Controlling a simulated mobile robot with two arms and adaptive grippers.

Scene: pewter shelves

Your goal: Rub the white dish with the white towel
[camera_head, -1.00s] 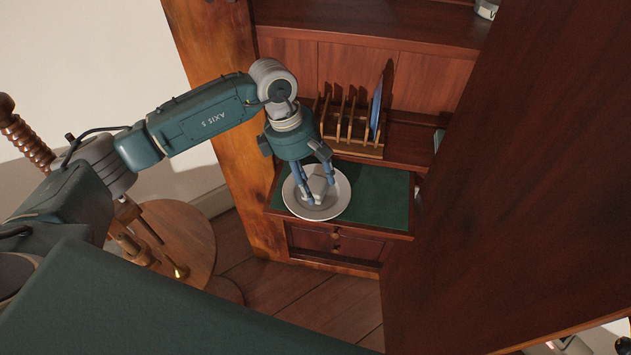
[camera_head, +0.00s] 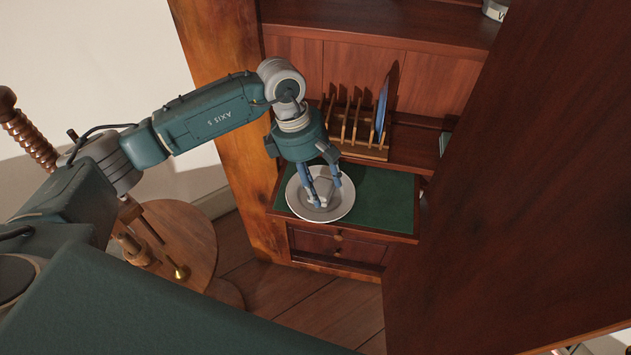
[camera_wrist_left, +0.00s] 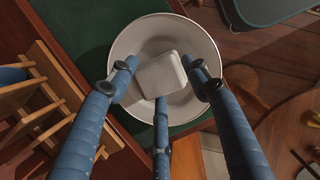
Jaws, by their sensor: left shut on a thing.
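The white dish (camera_head: 297,207) lies flat on the green surface of a pull-out board in the cabinet. My left gripper (camera_head: 326,195) reaches down over the dish with its blue fingers. In the left wrist view, the white towel (camera_wrist_left: 161,76) is a small folded pad between the three fingers, over the middle of the dish (camera_wrist_left: 136,34). The gripper is shut on the towel. The fingers hide most of the towel in the head view, and I cannot tell how firmly it touches the dish. My right gripper is not seen.
A wooden plate rack (camera_head: 358,146) with a blue plate (camera_head: 382,107) stands behind the board. A large dark wooden panel (camera_head: 520,180) takes up the right side. A round wooden table (camera_head: 175,240) stands at left. The board's green surface (camera_head: 385,200) is clear right of the dish.

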